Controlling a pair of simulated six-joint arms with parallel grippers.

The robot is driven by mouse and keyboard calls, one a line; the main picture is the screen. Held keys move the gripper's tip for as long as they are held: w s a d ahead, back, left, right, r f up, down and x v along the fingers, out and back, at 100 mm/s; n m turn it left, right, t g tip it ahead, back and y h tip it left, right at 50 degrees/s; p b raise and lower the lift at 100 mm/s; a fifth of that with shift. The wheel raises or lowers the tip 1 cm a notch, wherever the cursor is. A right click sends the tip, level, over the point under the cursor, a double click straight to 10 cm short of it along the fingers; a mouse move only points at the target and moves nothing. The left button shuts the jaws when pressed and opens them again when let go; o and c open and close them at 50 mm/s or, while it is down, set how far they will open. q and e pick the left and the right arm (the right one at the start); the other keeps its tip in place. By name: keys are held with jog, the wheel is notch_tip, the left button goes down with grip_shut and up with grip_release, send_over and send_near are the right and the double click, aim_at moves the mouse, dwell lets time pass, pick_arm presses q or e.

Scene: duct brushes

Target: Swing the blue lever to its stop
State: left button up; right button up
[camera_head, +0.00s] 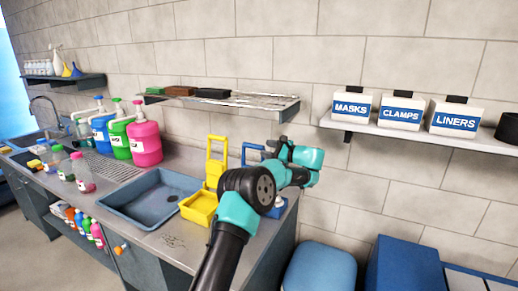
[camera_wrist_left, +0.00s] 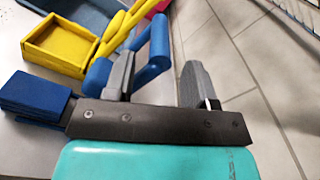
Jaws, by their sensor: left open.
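The blue lever (camera_head: 252,152) stands up beside the yellow unit, near the right end of the counter, and is partly hidden by my left arm. In the left wrist view, the blue lever's bar (camera_wrist_left: 155,60) shows between the two grey fingers of my left gripper (camera_wrist_left: 158,82), nearer the left finger. The gripper is open, with a clear gap to the right finger. I cannot tell whether the left finger touches the lever. In the head view my left gripper (camera_head: 277,150) is at the lever's upper part. My right gripper is not in view.
A yellow unit with a tray (camera_head: 199,208) and raised lever stands just left. A blue-grey basin (camera_head: 150,198) lies further left, with pump bottles behind. A shelf (camera_head: 225,99) with brushes hangs above. Blue bins (camera_head: 320,268) stand right of the counter.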

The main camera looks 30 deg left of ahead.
aim_at(259, 147)
pick_arm(q)
jog(key=shift+s+a, duration=0.15)
jog(key=shift+a, duration=2)
grip_shut()
